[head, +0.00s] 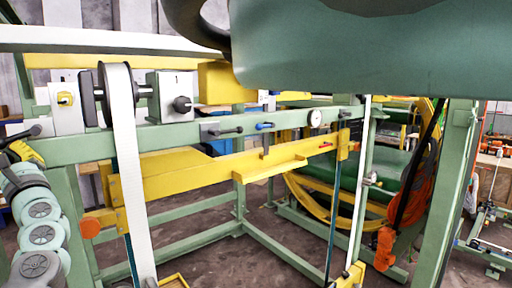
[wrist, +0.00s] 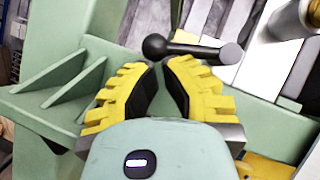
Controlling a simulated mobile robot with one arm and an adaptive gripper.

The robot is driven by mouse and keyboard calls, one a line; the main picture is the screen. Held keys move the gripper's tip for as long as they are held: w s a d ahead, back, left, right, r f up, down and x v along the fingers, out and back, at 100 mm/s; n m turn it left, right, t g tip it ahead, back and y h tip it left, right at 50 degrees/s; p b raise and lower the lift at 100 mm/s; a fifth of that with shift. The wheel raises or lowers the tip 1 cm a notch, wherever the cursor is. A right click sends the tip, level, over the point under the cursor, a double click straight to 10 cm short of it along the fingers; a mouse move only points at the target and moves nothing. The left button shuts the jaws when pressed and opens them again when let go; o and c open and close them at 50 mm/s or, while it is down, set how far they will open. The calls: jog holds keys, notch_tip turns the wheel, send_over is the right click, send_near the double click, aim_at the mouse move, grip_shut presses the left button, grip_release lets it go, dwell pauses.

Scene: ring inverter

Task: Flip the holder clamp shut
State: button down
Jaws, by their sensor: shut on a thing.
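My gripper (wrist: 160,68) shows in the wrist view with yellow, ribbed fingers and black pads. Its fingertips close in on a dark clamp lever (wrist: 188,47), with the lever's ball end at the tips and its shaft running right to a grey cylindrical end. The exact contact is partly hidden behind the fingertips. In the head view my gripper (head: 22,152) is at the far left edge, against a dark handle (head: 26,133) at the end of the green frame beam. The clamp's seat is not clearly visible.
A green ribbed bracket (wrist: 65,85) stands left of the fingers in the wrist view. A white strip (head: 128,170) hangs from a roller close to the right of my arm.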

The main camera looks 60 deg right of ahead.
dwell(0.3)
jog(key=v, duration=1.2)
jog(key=shift+f, duration=0.1)
